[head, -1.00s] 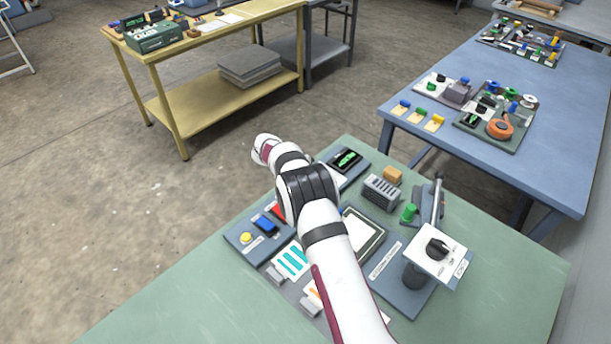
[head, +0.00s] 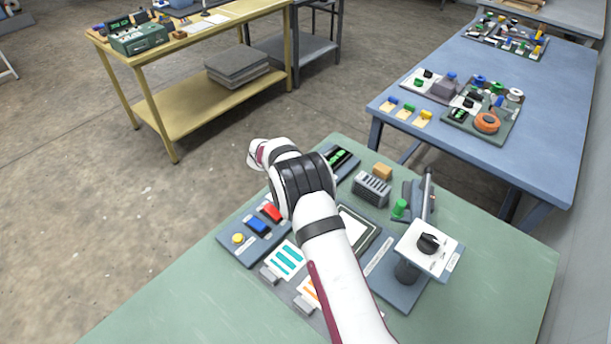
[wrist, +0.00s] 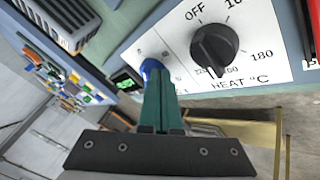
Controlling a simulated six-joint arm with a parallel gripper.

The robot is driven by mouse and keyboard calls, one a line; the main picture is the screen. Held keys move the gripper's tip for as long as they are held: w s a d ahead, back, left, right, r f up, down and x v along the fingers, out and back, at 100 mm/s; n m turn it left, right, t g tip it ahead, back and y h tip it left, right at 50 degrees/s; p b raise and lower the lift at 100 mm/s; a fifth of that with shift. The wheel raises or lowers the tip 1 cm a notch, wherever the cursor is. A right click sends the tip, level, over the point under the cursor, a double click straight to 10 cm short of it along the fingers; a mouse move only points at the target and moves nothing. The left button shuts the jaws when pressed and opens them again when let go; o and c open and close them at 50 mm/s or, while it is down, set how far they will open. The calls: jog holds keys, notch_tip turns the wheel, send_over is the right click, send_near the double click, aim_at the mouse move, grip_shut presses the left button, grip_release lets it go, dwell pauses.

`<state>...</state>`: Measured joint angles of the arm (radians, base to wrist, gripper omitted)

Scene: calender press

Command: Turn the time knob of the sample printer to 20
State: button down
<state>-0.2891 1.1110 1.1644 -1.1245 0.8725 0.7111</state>
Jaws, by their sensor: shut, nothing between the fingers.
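In the wrist view, a white panel carries a large black knob (wrist: 214,48) with a scale reading OFF, 180 and other figures, labelled HEAT °C. To its left a small blue knob (wrist: 152,66) sits on the same panel, partly hidden behind my gripper. My gripper (wrist: 158,84) has teal fingers, shut and empty, overlapping the blue knob in the picture; I cannot tell whether they touch it. No time label is readable. In the head view my arm covers part of the machine, and my gripper is hidden.
On the green table (head: 480,310) are red (head: 272,212) and blue buttons (head: 257,225), a green knob (head: 399,208), a lever (head: 428,195) and a raised white plate with a black knob (head: 428,243). A blue bench (head: 540,110) stands behind right. The table's front right is clear.

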jog(key=shift+d+n, duration=0.1)
jog(key=shift+n, duration=0.2)
jog(key=n, duration=0.1)
jog(key=n+t+y, duration=0.1)
jog(key=shift+s+d+n+y, duration=0.3)
jog(key=shift+s+d, duration=0.05)
jog(key=n+y, duration=0.1)
jog(key=d+n+t+y, duration=0.1)
jog(key=n, duration=0.1)
jog(key=shift+s+n, duration=0.2)
jog(key=shift+n, duration=0.1)
jog(key=shift+d, duration=0.3)
